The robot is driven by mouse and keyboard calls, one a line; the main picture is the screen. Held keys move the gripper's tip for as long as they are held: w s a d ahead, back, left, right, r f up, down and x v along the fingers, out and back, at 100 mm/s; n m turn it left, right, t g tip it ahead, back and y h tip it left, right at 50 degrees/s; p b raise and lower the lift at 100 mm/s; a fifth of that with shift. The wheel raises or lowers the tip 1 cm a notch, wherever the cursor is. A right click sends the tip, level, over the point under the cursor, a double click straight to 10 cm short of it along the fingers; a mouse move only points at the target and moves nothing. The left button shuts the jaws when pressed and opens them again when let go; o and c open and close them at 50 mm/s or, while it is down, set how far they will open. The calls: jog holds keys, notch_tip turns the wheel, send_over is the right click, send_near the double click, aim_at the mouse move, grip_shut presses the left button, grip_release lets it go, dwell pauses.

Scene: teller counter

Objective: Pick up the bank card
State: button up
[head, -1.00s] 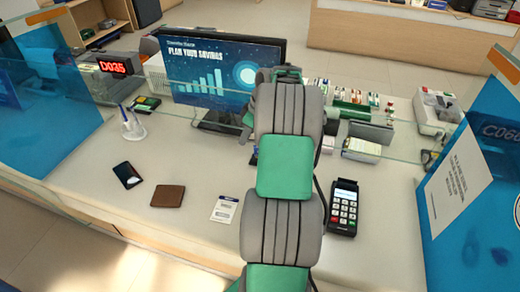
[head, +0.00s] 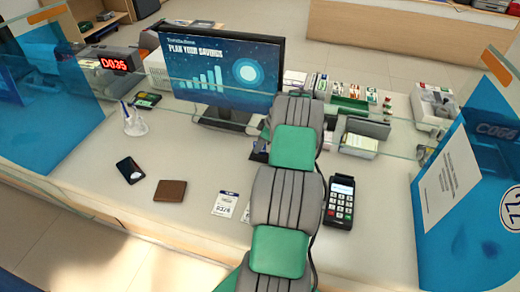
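I cannot pick out a bank card for certain. A white slip or card with a dark top band (head: 225,204) lies flat on the counter, left of my arm. The edge of another pale flat piece (head: 246,214) shows beside it, mostly hidden behind my arm. My grey and green arm reaches up through the middle of the head view. My gripper does not show, and the arm covers part of the counter.
A card terminal (head: 340,203) stands right of my arm. A brown wallet (head: 170,191) and black phone (head: 130,170) lie to the left, near a pen holder (head: 134,124). A glass screen (head: 400,118) crosses the counter before the monitor (head: 222,72). The front left counter is clear.

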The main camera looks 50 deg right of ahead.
grip_shut()
jog(key=shift+r, duration=0.1)
dwell(0.5)
jog(key=shift+r+b, duration=0.2)
jog(key=shift+b, duration=0.1)
notch_tip(320, 180, up, 2)
jog(key=shift+r+b, duration=0.25)
jog(key=shift+b, duration=0.55)
jog(key=s+a+r+b, duration=0.4)
jog(key=s+a+r, duration=0.3)
jog(key=a+r, duration=0.3)
jog(key=shift+s+a, duration=0.25)
jog(key=shift+a, duration=0.75)
